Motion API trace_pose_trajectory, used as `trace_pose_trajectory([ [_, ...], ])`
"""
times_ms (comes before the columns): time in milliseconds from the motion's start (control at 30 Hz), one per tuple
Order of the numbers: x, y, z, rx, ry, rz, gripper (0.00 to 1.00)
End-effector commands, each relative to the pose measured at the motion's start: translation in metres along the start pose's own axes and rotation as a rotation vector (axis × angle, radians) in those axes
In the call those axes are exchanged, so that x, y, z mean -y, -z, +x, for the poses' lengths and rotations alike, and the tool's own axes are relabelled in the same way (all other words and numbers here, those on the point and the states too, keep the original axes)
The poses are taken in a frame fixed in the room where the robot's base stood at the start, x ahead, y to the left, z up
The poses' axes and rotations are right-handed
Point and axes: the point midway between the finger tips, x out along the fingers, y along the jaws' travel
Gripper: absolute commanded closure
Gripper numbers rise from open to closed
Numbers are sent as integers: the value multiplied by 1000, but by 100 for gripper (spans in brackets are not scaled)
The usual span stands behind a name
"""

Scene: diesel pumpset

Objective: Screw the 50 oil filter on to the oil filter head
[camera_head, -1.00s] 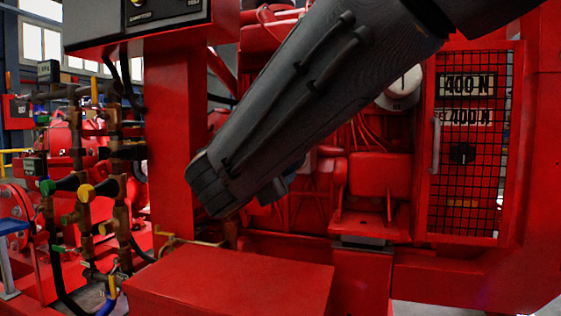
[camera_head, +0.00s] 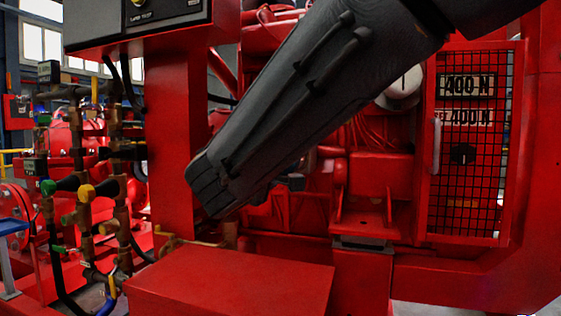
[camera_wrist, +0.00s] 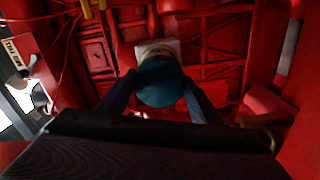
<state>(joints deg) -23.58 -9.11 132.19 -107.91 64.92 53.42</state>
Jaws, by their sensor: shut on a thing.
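A dark teal-blue round oil filter (camera_wrist: 160,84) is between the two dark fingers of my gripper (camera_wrist: 158,88) in the wrist view. The fingers press on it from the left and right. Just beyond it is a pale, whitish mount (camera_wrist: 158,48), which may be the oil filter head. The filter overlaps it in the picture, and I cannot tell whether the two touch. In the head view my arm hides the gripper and filter.
Red engine walls and ribs crowd close around the gripper. A red block (camera_head: 230,278) stands in front. A meshed cabinet door (camera_head: 465,145) is at right, a red post (camera_head: 172,140) at left. Pipes with coloured valves (camera_head: 85,193) stand further left.

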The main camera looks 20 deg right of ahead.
Motion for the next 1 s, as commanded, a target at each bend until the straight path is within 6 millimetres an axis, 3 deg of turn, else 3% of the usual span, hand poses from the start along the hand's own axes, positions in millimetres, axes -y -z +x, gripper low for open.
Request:
trace_pose_trajectory([
  [267, -1, 4, 0, -9, 0, 55, 95],
  [800, -2, 4, 0, -8, 1, 703, 95],
  [1000, -3, 4, 0, -8, 1, 787, 95],
])
